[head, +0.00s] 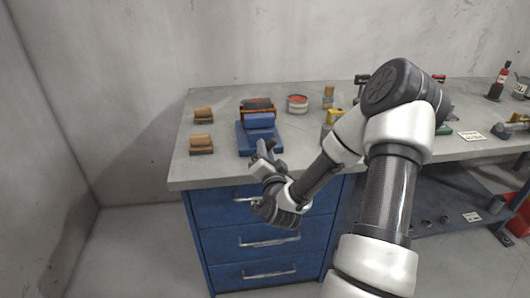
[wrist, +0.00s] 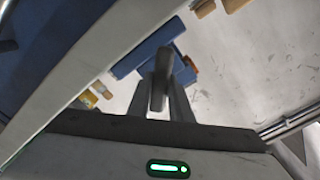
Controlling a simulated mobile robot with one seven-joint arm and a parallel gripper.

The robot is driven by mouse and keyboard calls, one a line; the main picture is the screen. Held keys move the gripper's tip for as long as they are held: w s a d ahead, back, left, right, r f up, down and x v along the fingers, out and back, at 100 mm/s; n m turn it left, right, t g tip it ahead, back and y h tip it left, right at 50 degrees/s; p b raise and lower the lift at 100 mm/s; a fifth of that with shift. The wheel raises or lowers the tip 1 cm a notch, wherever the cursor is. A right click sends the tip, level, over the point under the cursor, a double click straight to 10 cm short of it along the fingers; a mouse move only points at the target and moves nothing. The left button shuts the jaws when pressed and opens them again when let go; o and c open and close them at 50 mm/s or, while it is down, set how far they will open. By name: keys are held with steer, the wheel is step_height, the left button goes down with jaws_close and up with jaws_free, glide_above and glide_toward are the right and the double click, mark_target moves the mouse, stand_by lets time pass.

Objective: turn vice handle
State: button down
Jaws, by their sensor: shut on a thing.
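The blue vice (head: 260,122) sits on the workbench near its front edge, left of my arm. My gripper (head: 265,150) is at the front end of the vice, just over the bench's front edge. In the wrist view, a grey bar, which looks like the vice handle (wrist: 162,75), stands between the two fingers of my gripper (wrist: 161,97). The fingers are shut on it. The blue vice body (wrist: 155,45) shows behind the bar. In the head view the handle is mostly hidden by my gripper.
Wooden blocks (head: 202,143) lie left of the vice on the grey bench top (head: 222,165). A round tin (head: 297,104) stands to the right of the vice. Blue drawers (head: 255,238) with metal handles are under the bench. The floor in front is clear.

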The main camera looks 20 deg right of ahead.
steer(key=shift+m, duration=0.5)
steer(key=c, duration=1.6)
jaws_free()
steer(key=shift+p+v, duration=6.1)
steer(key=shift+v, duration=2.65)
steer(key=shift+r, duration=0.1)
